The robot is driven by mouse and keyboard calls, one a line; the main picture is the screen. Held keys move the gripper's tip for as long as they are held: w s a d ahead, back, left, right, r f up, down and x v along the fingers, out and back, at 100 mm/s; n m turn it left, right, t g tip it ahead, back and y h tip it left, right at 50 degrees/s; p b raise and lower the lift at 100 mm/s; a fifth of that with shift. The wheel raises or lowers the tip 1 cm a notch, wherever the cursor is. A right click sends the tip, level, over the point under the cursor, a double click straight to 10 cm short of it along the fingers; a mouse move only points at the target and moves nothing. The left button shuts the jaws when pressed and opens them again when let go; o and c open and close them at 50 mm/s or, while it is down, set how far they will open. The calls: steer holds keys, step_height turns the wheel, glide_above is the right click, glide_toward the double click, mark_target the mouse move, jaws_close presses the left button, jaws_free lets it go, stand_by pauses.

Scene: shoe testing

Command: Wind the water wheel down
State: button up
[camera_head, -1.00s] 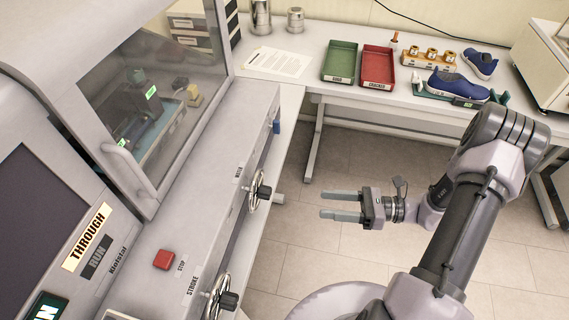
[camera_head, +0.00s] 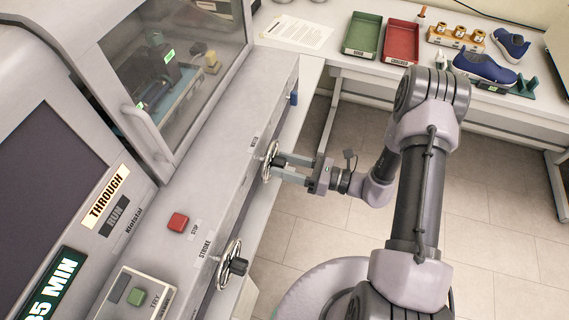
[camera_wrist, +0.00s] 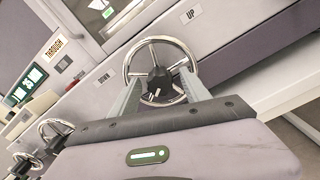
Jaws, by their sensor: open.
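The water wheel (camera_head: 268,160) is a chrome handwheel with a black knob on the machine's front, beside a label reading WATER. In the wrist view the wheel (camera_wrist: 157,39) is straight ahead, with DOWN (camera_wrist: 104,79) printed to its left and UP (camera_wrist: 191,15) to its right. My gripper (camera_head: 279,167) is open at the wheel. In the wrist view its two fingers (camera_wrist: 160,88) reach to either side of the black centre and knob. The lower rim is partly hidden by my gripper. I cannot tell whether the fingers touch the wheel.
A second handwheel (camera_head: 229,266) marked STROKE sits nearer on the same front. A red STOP button (camera_head: 178,222) is on the top ledge. A bench (camera_head: 344,67) with a green tray (camera_head: 363,35), a red tray (camera_head: 401,42) and blue shoes (camera_head: 484,69) stands behind. Open floor (camera_head: 320,235) lies right of the machine.

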steer(key=shift+c, duration=0.4)
jaws_close()
steer(key=n+b, duration=0.3)
steer(key=n, duration=0.1)
steer(key=shift+f, duration=0.2)
steer(key=n+b, duration=1)
steer(key=b, duration=0.2)
steer(key=shift+f+n, duration=0.1)
steer(key=shift+n, duration=0.2)
steer(key=n+b, duration=0.3)
steer(key=b, duration=0.1)
steer(key=shift+r, duration=0.2)
